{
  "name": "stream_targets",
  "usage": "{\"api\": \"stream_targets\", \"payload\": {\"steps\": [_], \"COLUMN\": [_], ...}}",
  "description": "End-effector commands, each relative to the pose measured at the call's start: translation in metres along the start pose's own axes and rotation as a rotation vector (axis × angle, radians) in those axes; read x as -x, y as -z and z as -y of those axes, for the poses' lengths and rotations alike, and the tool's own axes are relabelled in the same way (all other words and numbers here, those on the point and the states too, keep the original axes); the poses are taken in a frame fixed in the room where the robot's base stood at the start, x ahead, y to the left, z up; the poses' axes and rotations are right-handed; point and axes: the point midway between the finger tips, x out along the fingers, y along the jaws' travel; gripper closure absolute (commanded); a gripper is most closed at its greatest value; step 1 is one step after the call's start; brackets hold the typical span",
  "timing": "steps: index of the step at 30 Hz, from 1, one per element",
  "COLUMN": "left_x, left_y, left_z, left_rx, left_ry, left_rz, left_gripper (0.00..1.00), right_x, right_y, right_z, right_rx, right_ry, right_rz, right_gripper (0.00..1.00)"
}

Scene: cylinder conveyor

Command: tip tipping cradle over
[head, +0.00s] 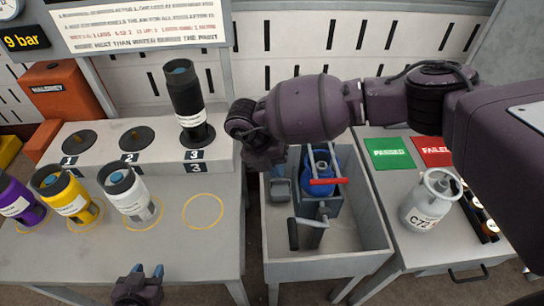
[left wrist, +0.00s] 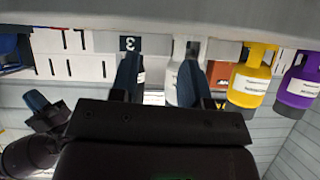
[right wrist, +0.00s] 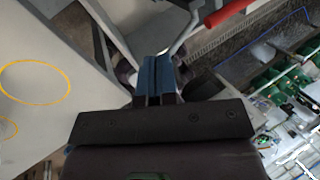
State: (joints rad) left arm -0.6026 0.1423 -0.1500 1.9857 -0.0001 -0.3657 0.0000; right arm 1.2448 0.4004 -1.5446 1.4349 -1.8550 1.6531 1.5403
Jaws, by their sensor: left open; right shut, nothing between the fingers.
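The tipping cradle (head: 320,205) stands in the grey trough in the middle of the head view. A blue cylinder (head: 319,160) sits in it and looks upright. A red grip (head: 328,181) crosses its front, and a crank with a dark handle (head: 293,234) hangs below. My right gripper (head: 264,157) is at the cradle's upper left, partly hidden by its own arm. In the right wrist view its blue fingers (right wrist: 158,78) are shut and empty, with the red grip (right wrist: 228,12) beyond, apart from them. My left gripper (head: 146,272) is open and empty before the left table.
Purple (head: 17,203), yellow (head: 65,192) and white (head: 130,192) cylinders stand on the left table, beside an empty yellow ring (head: 203,212). A black cylinder (head: 183,95) stands on spot 3. A grey cylinder (head: 428,205) stands on the right table near the green PASSED pad (head: 389,153).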

Motion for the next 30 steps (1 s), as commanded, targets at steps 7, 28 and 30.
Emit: {"api": "stream_targets", "payload": {"steps": [7, 28, 30], "left_x": [0.004, 0.012, 0.012], "left_y": [0.003, -0.001, -0.001], "left_z": [0.001, 0.002, 0.002], "left_rx": [0.000, 0.003, 0.003], "left_ry": [0.000, 0.002, 0.002], "left_rz": [0.004, 0.033, 0.032], "left_gripper": [0.57, 0.57, 0.57], "right_x": [-0.044, -0.056, -0.056], "right_y": [0.001, -0.001, -0.002], "right_z": [0.001, 0.038, 0.038], "right_rx": [0.000, 0.001, 0.000], "right_ry": [0.002, 0.001, 0.000], "right_rz": [-0.003, 0.000, 0.000], "right_gripper": [1.00, 1.00, 1.00]}}
